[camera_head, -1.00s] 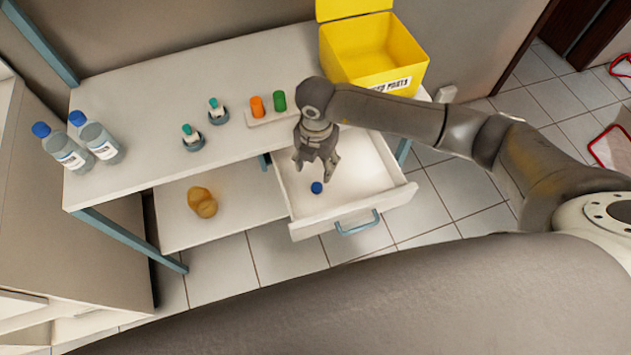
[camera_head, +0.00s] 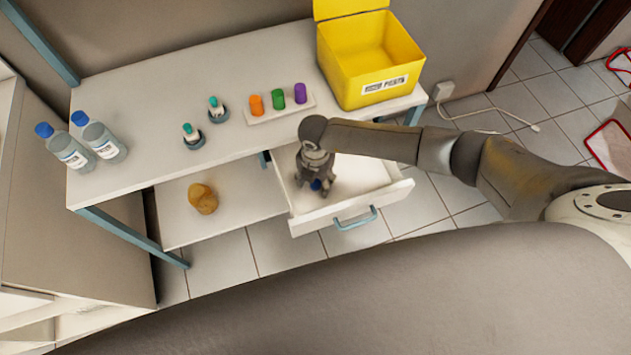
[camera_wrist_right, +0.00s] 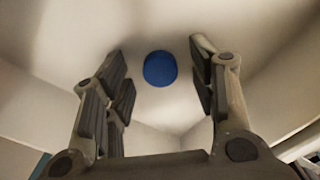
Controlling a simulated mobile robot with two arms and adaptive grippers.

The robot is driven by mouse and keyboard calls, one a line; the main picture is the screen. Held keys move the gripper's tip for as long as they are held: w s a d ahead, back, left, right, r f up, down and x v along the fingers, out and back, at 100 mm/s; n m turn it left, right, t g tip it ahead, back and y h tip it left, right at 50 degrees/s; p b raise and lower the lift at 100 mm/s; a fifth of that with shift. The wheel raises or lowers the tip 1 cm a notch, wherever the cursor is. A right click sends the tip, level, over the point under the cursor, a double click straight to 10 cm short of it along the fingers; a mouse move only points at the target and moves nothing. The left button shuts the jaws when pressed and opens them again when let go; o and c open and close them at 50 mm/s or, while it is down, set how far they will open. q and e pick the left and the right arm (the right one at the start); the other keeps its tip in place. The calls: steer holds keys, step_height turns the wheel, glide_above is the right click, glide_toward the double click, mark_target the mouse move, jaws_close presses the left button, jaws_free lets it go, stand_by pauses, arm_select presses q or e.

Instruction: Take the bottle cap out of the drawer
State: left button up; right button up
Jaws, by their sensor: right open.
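The blue bottle cap (camera_head: 316,185) lies on the floor of the open white drawer (camera_head: 365,188). In the right wrist view the cap (camera_wrist_right: 160,68) shows between and just beyond the fingertips, with space on both sides. My right gripper (camera_head: 318,188) is inside the drawer, pointing down over the cap, and partly hides it in the head view. In the wrist view the right gripper (camera_wrist_right: 160,75) is open and holds nothing. My left gripper is not in view.
The drawer walls surround the gripper, with a blue handle (camera_head: 355,221) in front. The table (camera_head: 160,100) above carries two bottles (camera_head: 100,137), small teal-topped items, colored cylinders on a white holder (camera_head: 282,112) and a yellow bin (camera_head: 375,75). A brown object (camera_head: 202,198) sits on the shelf.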

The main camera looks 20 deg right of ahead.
steer(key=c, duration=0.8)
steer(key=shift+o, duration=0.2)
steer(key=shift+r, duration=0.2)
